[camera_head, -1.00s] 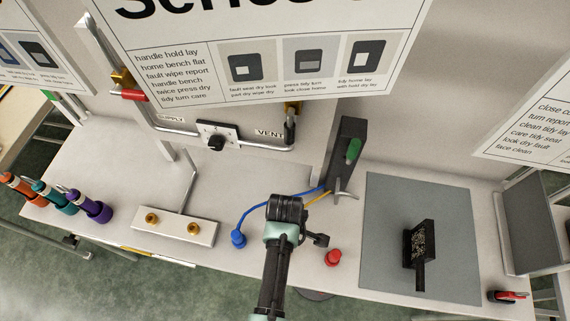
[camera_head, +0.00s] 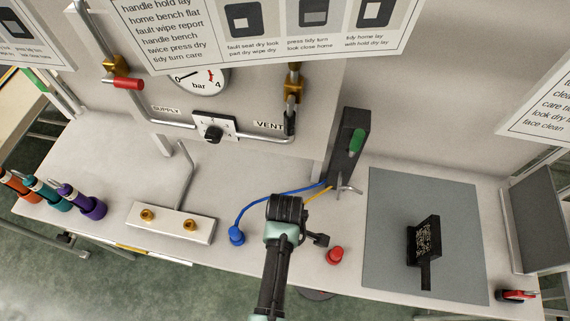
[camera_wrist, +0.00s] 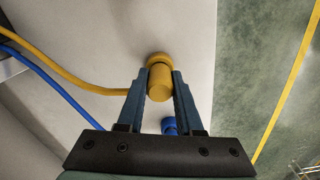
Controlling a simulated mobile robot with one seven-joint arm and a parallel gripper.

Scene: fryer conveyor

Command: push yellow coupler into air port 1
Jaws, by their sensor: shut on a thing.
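The yellow coupler (camera_wrist: 160,82) is a short cylinder between the fingers of my gripper (camera_wrist: 159,88) in the wrist view, with a yellow hose (camera_wrist: 80,82) running off to the left. My gripper is shut on it. In the head view my gripper (camera_head: 284,240) is over the front part of the bench and hides the coupler; part of the yellow hose (camera_head: 318,195) shows behind it. A white block with two brass ports (camera_head: 172,225) lies on the bench to the left of my gripper. I cannot read which port is number 1.
A blue coupler (camera_head: 236,236) stands left of my gripper, on a blue hose. A red button (camera_head: 335,255) stands to the right, by a grey mat (camera_head: 385,270) with a black block (camera_head: 424,243). The bench between the blue coupler and the port block is clear.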

